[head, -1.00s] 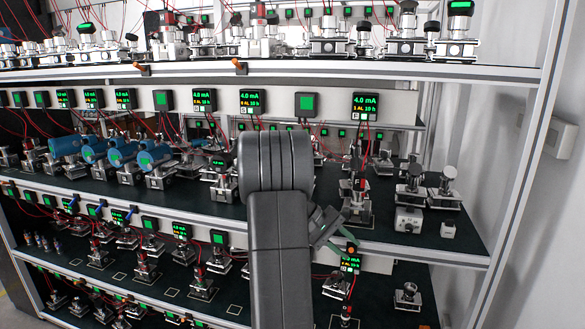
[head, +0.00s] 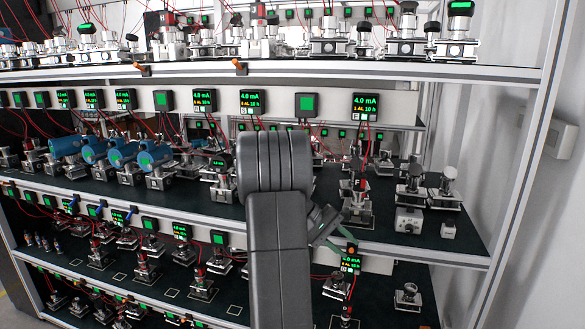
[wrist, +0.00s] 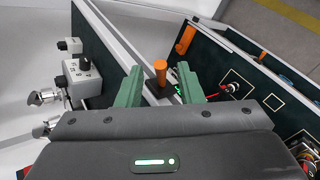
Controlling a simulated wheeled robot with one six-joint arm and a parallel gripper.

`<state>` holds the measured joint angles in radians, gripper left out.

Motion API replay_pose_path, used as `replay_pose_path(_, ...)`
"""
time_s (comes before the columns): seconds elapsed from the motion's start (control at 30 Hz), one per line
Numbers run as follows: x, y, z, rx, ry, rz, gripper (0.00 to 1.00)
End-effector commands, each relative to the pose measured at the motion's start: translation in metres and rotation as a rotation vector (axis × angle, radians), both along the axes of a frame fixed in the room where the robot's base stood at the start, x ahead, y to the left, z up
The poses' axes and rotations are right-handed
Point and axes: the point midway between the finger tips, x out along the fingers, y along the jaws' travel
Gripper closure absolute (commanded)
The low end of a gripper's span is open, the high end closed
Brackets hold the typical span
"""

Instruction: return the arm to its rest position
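My gripper (wrist: 159,82) is open, with its two green fingers apart at the middle of the wrist view. An orange knob (wrist: 160,72) on a dark base stands between the fingers in that picture, with clear gaps on both sides. I cannot tell how far beyond the fingertips it is. In the head view my gripper (head: 334,234) is at the right of my dark grey arm, in front of the rack's lower shelf edge. An orange knob (head: 351,249) shows close to its fingers, above a lit display (head: 351,264). Nothing is held.
A rack with several shelves of transmitters fills the head view. A grey box (head: 408,220) and metal fittings stand on the middle shelf (head: 455,240), right of my arm. The wrist view shows another orange handle (wrist: 185,39) and a red-wired device (wrist: 231,88) at the right.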

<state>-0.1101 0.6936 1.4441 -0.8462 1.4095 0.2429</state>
Motion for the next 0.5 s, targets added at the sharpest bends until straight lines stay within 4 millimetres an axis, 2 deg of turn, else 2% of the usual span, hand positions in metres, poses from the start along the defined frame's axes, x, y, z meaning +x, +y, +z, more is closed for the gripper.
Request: replay_pose_path(0.5, 0.014, 0.081, 0.066, 0.001, -0.003, 0.003, 0.66)
